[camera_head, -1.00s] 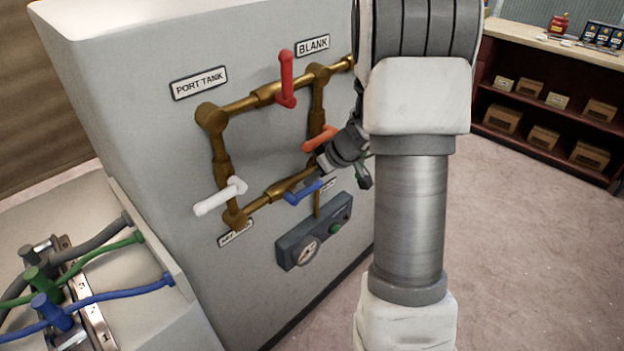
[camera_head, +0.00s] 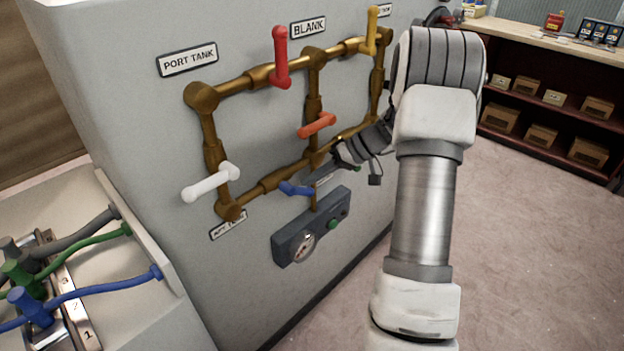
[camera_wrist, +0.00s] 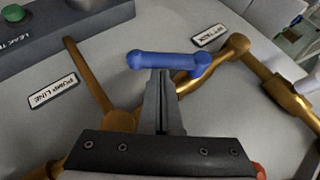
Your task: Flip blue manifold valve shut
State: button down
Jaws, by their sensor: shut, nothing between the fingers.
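The blue valve handle (camera_head: 296,189) sits on the lower brass pipe of the manifold (camera_head: 262,186), left of the pump line junction. In the wrist view the blue handle (camera_wrist: 170,61) lies across the picture, just beyond my fingertips. My gripper (camera_wrist: 161,72) is shut and empty, its tips close to the handle; whether they touch I cannot tell. In the head view my gripper (camera_head: 335,166) is to the right of the handle, partly hidden against the pipes.
Red (camera_head: 281,57), orange (camera_head: 317,125), yellow (camera_head: 373,30) and white (camera_head: 211,182) handles stand out from the same manifold. A gauge panel (camera_head: 312,225) with a green button is below. Hoses (camera_head: 90,288) lie at left. The floor at right is clear.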

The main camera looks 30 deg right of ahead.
aim_at(310, 191)
notch_tip(310, 191, down, 2)
jog(key=m+y+b, duration=0.1)
jog(key=y, duration=0.1)
jog(key=shift+a+y, duration=0.1)
jog(key=shift+y, duration=0.2)
jog(key=shift+s+a+f+m+y+b, duration=0.1)
jog(key=shift+a+f+m+y+b, duration=0.15)
jog(key=shift+f+y, duration=0.2)
jog(key=shift+s+a+f+m+y+b, duration=0.15)
jog(key=shift+f+m+y, duration=0.2)
jog(key=shift+y, duration=0.2)
jog(key=y, duration=0.1)
jog(key=a+f+m+y+b, duration=0.1)
jog(key=shift+s+a+f+y, duration=0.2)
jog(key=shift+f+y, duration=0.1)
jog(key=shift+y, duration=0.1)
jog(key=shift+a+f, duration=0.1)
jog(key=shift+a, duration=0.05)
